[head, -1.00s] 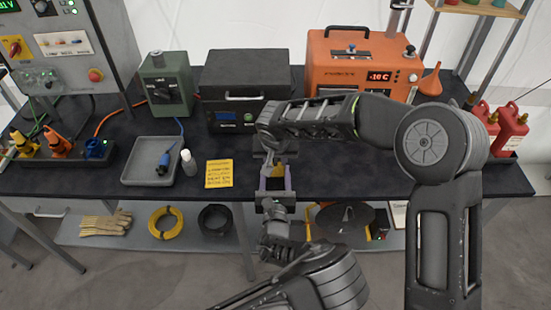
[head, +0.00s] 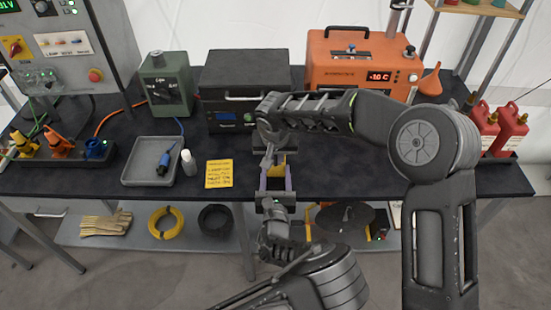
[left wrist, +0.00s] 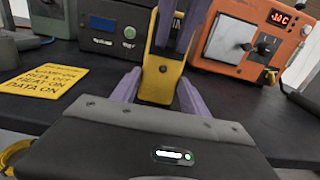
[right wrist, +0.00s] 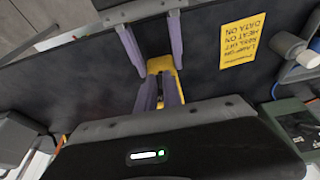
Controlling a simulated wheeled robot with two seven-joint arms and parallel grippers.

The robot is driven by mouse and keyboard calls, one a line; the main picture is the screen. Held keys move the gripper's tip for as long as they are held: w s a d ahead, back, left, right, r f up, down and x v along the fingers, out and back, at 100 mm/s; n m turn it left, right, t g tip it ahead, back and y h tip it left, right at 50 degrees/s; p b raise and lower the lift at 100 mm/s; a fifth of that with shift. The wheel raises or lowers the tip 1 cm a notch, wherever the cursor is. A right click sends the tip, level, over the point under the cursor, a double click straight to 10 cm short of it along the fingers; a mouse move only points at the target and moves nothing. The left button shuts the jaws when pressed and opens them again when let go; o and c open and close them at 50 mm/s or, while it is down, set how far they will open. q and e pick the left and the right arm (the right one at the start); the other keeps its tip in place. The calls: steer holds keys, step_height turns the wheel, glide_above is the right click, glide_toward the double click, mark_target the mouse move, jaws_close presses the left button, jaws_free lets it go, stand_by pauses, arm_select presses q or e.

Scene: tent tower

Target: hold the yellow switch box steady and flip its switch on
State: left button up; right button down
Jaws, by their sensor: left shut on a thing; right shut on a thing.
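The yellow switch box (head: 281,172) is at the bench's front edge between my two grippers. It also shows in the left wrist view (left wrist: 160,82) and the right wrist view (right wrist: 160,65). My left gripper (head: 273,185) comes from the front, its purple fingers shut on the box's two sides. My right gripper (head: 272,158) reaches over from the far side. Its fingers (right wrist: 159,95) are close together and shut at the box, with yellow showing between them. The switch lever is hidden by the fingers, so I cannot tell its position.
A yellow note (head: 219,173), a white bottle (head: 188,162) and a grey tray (head: 150,178) lie to the left. A black case (head: 245,82) and an orange heater unit (head: 365,55) stand behind.

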steer(key=shift+w+r+g, duration=0.25)
steer(key=shift+w+g, duration=0.1)
steer(key=shift+g, duration=0.75)
steer(key=c, duration=1.5)
jaws_free()
steer(key=r, duration=0.4)
steer(key=s+r, duration=0.1)
steer(key=r, duration=0.7)
steer(key=shift+s, duration=0.3)
